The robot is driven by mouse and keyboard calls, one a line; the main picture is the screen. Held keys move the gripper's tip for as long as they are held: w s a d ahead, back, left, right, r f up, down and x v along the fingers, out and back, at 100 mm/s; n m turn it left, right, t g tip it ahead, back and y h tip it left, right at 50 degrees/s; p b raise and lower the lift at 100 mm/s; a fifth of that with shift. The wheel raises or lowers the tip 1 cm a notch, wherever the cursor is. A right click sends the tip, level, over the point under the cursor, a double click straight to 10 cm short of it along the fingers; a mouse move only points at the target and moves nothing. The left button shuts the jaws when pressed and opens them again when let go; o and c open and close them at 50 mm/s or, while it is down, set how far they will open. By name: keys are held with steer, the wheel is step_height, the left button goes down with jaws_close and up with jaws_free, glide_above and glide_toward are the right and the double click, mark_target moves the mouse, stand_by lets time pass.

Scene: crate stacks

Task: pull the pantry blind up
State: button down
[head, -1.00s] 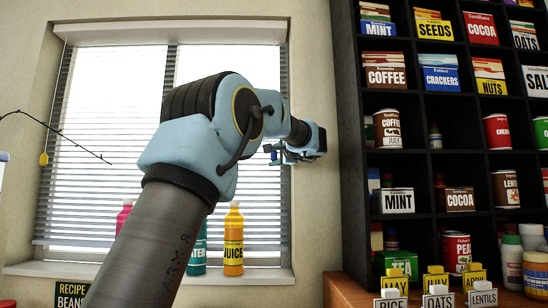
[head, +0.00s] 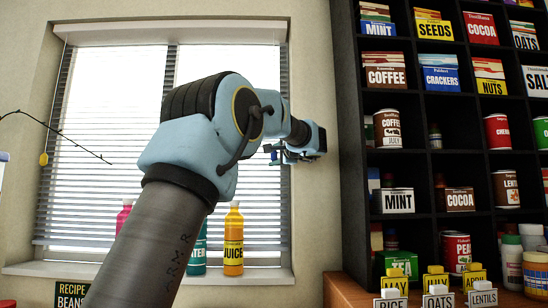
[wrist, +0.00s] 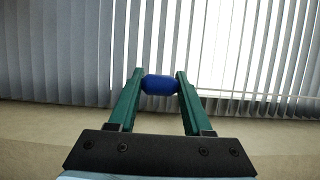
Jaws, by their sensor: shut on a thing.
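The pantry blind (head: 100,150) hangs over the window in the head view, with its slats spread down to near the sill. Its slats also fill the upper part of the wrist view (wrist: 60,50). My gripper (head: 275,153) is at the right side of the blind. In the wrist view my gripper (wrist: 160,84) is shut on a blue rounded knob (wrist: 160,85), with one green finger on each side. Any cord from the knob cannot be made out. My arm hides the middle of the blind in the head view.
An orange juice bottle (head: 233,240), a teal bottle (head: 197,252) and a pink bottle (head: 124,216) stand on the window sill (head: 255,275). A dark shelf (head: 349,160) full of boxes and cans stands close on the right. A thin rod (head: 60,132) juts in from the left.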

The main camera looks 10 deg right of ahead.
step_height(320, 180, down, 24)
steer(key=b, duration=2.5)
steer(key=shift+r, duration=0.2)
steer(key=shift+c, duration=1.6)
jaws_free()
steer(key=b+v, duration=0.2)
steer(key=v, duration=0.9)
